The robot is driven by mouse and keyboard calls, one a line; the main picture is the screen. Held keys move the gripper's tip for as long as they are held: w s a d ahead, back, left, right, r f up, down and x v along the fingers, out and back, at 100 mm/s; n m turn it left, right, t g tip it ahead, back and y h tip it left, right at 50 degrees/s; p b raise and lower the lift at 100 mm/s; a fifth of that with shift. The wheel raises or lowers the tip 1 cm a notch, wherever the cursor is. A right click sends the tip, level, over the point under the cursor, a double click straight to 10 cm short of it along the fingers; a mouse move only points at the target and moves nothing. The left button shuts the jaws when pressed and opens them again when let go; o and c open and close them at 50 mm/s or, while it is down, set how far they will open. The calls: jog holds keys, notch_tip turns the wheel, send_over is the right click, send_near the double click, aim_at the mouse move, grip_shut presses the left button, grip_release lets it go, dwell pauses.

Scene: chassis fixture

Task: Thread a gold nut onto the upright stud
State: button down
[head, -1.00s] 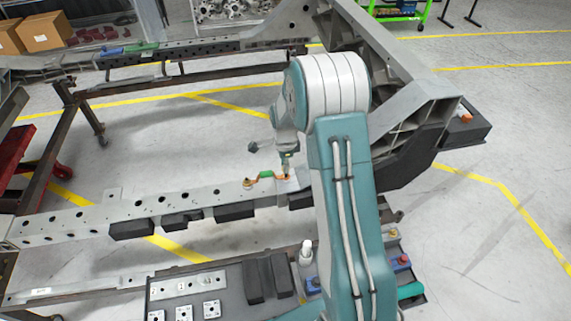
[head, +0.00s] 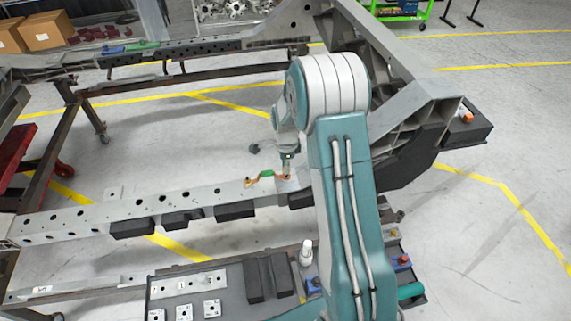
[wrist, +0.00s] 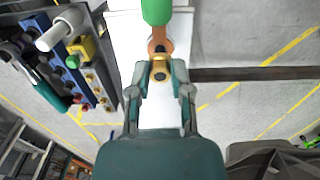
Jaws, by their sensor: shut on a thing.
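In the wrist view the gold nut (wrist: 160,70) sits between the two fingertips of my gripper (wrist: 160,80), which is shut on it. A dark round centre shows in the nut; I cannot tell whether this is its hole or the stud's tip. The nut appears over the near end of a copper-coloured strap (wrist: 158,46) with a green sleeve (wrist: 157,10). In the head view my gripper (head: 287,172) is at the right end of this strap, above the grey chassis rail (head: 140,208). The upright stud cannot be made out, and I cannot tell whether the nut touches it.
In the wrist view a blue rack (wrist: 68,52) with several gold nuts and a white cylinder (wrist: 60,30) stands at the left. In the head view a dark parts tray (head: 228,280) lies in front of the rail. Dark blocks (head: 132,229) line the rail's near side.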

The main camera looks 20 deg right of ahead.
jog(key=shift+f, duration=0.3)
jog(key=shift+f, duration=0.1)
jog(key=shift+f, duration=0.4)
jog(key=shift+s, duration=0.1)
jog(key=n, duration=0.4)
jog(key=shift+f+n, duration=0.1)
jog(key=shift+n, duration=0.2)
jog(key=n, duration=0.5)
jog(key=shift+s+f+n, duration=0.1)
jog(key=shift+s+n, duration=0.1)
jog(key=shift+n, duration=0.1)
